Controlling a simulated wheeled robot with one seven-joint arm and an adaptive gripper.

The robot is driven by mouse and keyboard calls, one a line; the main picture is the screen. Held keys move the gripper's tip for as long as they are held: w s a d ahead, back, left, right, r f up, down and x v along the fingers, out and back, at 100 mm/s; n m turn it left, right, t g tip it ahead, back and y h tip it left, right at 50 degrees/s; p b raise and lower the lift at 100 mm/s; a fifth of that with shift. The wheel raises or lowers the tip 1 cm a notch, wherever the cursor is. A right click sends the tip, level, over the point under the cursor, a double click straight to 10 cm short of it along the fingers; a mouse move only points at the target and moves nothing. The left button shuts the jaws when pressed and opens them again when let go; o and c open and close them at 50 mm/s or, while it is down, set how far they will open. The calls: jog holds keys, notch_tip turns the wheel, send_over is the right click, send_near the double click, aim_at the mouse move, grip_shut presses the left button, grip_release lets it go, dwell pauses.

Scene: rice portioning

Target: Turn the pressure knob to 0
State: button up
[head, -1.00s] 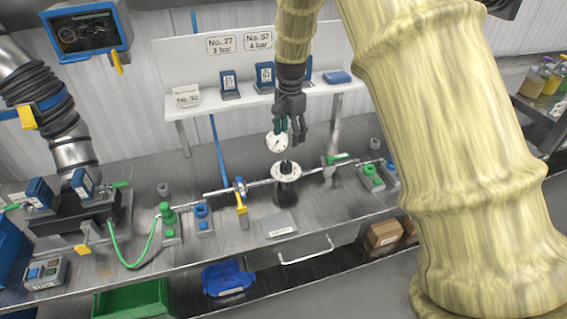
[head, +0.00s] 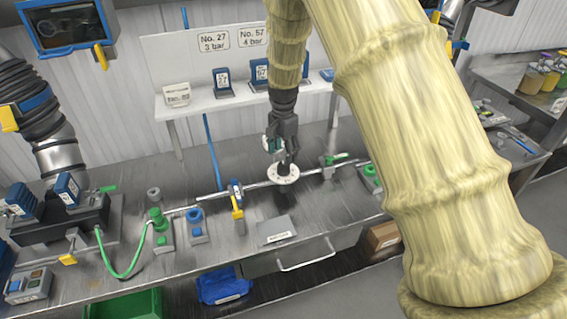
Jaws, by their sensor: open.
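The pressure knob sits at the centre of a round white dial ring (head: 283,176) on the pipe line at the middle of the bench. My gripper (head: 283,163) points down right over the knob, its fingertips at the dial. The jaws are open. The gripper hides most of the dark knob, so its setting cannot be read, and I cannot tell whether the fingers touch it. The gauge behind is largely hidden by the gripper.
A small grey plate (head: 277,230) lies in front. Behind, a white shelf (head: 220,99) holds blue tags. Bare bench lies around the dial.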

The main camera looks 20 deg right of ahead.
aim_at(283, 164)
jog(key=shift+f+p, duration=0.95)
jog(key=shift+f, duration=2.05)
jog(key=c, duration=1)
